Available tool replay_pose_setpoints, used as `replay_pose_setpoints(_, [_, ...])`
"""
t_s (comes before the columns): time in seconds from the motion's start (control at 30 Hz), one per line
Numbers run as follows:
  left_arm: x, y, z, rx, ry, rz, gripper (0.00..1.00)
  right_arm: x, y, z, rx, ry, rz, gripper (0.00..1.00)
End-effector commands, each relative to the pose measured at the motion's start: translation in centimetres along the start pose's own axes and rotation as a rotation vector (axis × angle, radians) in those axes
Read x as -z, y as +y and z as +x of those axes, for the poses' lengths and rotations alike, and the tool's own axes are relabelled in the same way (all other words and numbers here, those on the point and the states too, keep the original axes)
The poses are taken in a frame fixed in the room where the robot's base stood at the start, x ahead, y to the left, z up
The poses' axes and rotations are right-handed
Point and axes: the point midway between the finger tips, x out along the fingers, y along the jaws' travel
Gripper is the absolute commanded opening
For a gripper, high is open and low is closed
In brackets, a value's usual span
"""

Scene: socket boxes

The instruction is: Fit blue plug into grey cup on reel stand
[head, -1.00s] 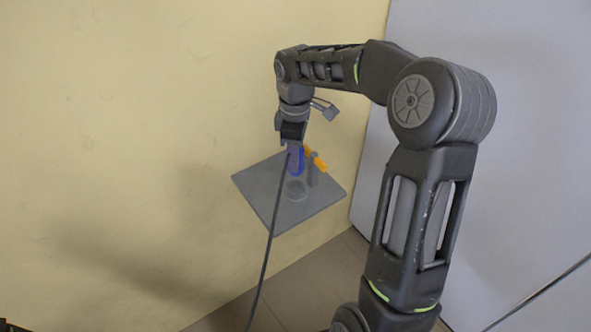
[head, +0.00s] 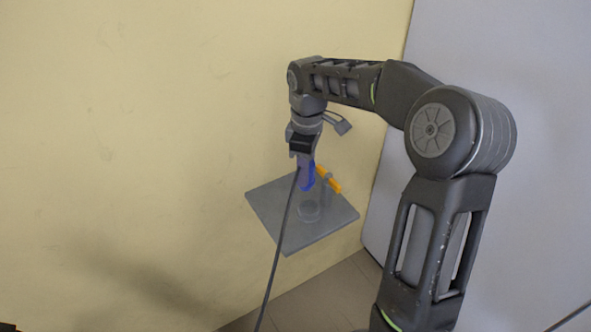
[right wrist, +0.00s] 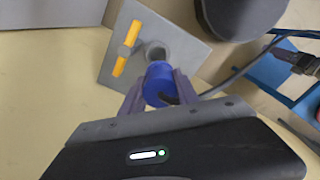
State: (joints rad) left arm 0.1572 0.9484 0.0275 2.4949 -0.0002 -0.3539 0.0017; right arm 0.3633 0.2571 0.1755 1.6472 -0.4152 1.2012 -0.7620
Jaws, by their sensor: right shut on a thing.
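My right gripper (head: 304,164) is shut on the blue plug (head: 308,178), with a finger on either side of it in the right wrist view (right wrist: 160,84). A dark cable runs from the plug down past the plate's front edge. The plug is over the grey cup (head: 309,212), which stands on the grey plate of the reel stand (head: 268,202). In the right wrist view the cup (right wrist: 157,50) shows just beyond the plug's far end, partly hidden by it. I cannot tell whether they touch. My left gripper is not in view.
A yellow wall (head: 130,120) is behind and a pale panel (head: 480,50) is at right. The plate's left part is clear.

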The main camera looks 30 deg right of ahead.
Motion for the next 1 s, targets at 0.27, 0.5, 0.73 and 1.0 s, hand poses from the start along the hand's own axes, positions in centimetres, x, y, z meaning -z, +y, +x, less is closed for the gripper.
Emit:
replay_pose_setpoints(0.27, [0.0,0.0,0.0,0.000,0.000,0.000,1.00,7.3,-4.5,0.0,0.006,0.005,0.325,0.00])
replay_pose_setpoints(0.5, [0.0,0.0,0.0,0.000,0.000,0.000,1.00,12.4,-8.9,-0.1,0.000,0.000,0.636,0.00])
replay_pose_setpoints(0.73, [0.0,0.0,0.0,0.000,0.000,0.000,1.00,13.4,-9.9,-0.1,-0.002,0.000,0.714,0.00])
replay_pose_setpoints(1.0, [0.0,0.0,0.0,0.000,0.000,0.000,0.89,13.3,-9.9,-0.1,-0.002,0.000,0.712,0.00])
